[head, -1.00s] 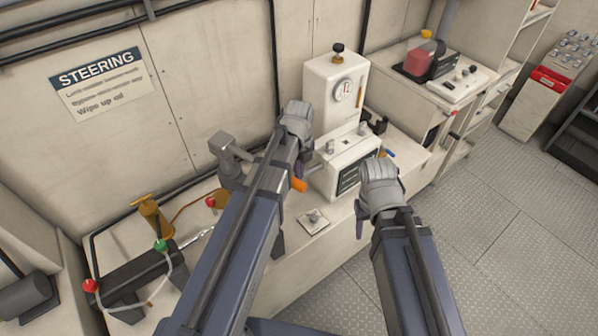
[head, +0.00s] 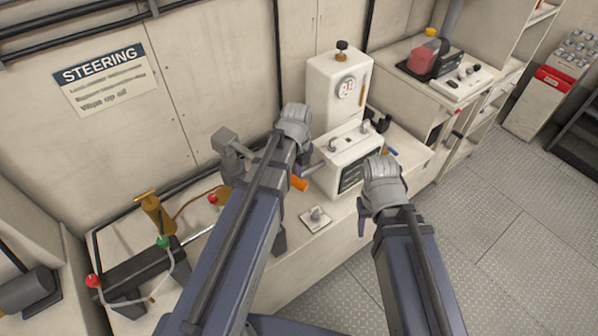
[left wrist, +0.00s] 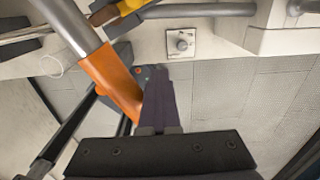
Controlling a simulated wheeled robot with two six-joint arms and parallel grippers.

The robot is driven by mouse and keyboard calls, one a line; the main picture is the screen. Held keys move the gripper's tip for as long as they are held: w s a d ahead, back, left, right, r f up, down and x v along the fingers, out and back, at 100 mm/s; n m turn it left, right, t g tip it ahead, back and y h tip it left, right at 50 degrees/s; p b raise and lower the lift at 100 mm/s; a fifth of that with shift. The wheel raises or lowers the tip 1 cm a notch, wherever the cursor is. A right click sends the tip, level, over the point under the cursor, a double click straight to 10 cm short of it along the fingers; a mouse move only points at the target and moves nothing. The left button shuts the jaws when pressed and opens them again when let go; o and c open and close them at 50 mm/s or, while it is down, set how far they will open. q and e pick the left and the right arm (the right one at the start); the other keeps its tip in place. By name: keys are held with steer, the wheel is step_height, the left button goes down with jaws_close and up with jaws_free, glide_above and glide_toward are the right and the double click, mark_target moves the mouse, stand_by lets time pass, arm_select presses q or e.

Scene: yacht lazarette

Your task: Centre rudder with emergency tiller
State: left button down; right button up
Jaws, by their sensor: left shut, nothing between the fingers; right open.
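The emergency tiller's orange grip (head: 299,183) shows beside my left arm in the head view. In the left wrist view its metal bar (left wrist: 68,25) and orange grip (left wrist: 112,80) slant down close to my left gripper (left wrist: 160,110). The left gripper's fingers are shut and empty, just right of the grip; I cannot tell if they touch it. A grey post with a head (head: 230,150) stands left of the arm, partly hidden, and the arm covers the tiller's inner end. My right gripper (head: 364,218) is open, mostly behind its wrist, at the bench's front edge.
A dark steering cylinder (head: 130,278) with red and green valve knobs lies on the bench at left, near a brass fitting (head: 157,214). A knob plate (head: 316,218) sits near the bench front. White control boxes (head: 345,160) stand behind. The floor (head: 480,220) at right is clear.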

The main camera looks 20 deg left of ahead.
mark_target(291, 177)
arm_select(q)
steer(key=shift+s, duration=0.1)
steer(key=shift+s+a, duration=0.2)
steer(key=shift+s, duration=0.55)
steer(key=shift+s+a, duration=0.15)
steer(key=shift+s, duration=0.7)
steer(key=shift+s+a, duration=0.3)
steer(key=shift+s, duration=0.35)
steer(key=shift+s+a, duration=0.25)
steer(key=shift+s, duration=0.5)
steer(key=shift+s+a, duration=0.3)
steer(key=shift+s, duration=0.25)
steer(key=shift+s+a, duration=0.3)
steer(key=shift+s, duration=0.2)
steer(key=shift+w, duration=0.1)
